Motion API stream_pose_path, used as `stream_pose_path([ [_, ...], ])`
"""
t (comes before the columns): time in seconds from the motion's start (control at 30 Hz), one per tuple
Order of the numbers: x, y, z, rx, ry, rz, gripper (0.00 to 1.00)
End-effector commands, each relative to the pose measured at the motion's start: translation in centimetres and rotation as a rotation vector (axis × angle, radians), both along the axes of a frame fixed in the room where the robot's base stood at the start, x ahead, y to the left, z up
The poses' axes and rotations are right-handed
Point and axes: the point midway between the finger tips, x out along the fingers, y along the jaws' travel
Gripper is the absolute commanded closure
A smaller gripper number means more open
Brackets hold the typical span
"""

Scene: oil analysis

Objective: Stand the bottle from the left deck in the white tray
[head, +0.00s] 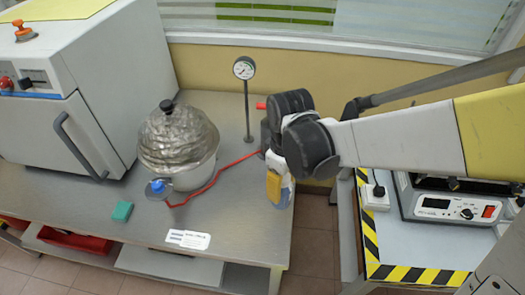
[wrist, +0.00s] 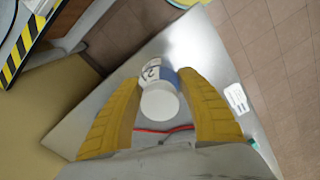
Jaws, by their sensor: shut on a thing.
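The bottle (wrist: 160,100) is white with a round white cap and a dark-marked, partly blue label. It is between the two yellow fingers of my gripper (wrist: 165,78) in the wrist view, cap toward the camera. In the head view my gripper (head: 275,186) points down at the right end of the steel deck, with a slip of the bottle (head: 288,190) beside the yellow finger. My gripper is shut on the bottle. I cannot tell whether the bottle's base touches the deck. I cannot make out the white tray in either view.
The steel deck (head: 150,225) carries a silver domed vessel (head: 178,140), a white oven-like box (head: 75,100), a gauge on a post (head: 245,70), a red cable and a green block (head: 122,211). A hazard-striped bench (head: 415,272) with an instrument (head: 455,208) stands right, across a gap.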

Motion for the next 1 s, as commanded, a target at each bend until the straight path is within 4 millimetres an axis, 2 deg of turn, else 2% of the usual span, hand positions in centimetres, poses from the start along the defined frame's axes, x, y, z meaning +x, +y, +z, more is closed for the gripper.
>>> stream_pose_path([
  [0.03,0.0,-0.9,0.7,0.000,0.000,-0.005,0.92],
  [0.13,0.1,-2.1,1.3,0.000,0.000,-0.007,0.92],
  [0.27,1.2,-4.1,0.9,0.000,0.000,-0.104,0.92],
  [0.37,2.8,-6.7,-0.5,0.000,0.000,-0.286,0.92],
  [0.5,5.3,-11.1,-2.9,0.000,0.000,-0.614,0.92],
  [0.6,6.5,-14.1,-4.4,0.000,0.000,-0.820,0.92],
  [0.7,7.2,-16.1,-5.4,0.000,0.000,-0.956,0.92],
  [0.8,7.4,-16.8,-5.7,0.000,0.000,-1.014,0.92],
  [1.0,7.4,-16.9,-5.7,0.000,0.000,-1.022,0.92],
])
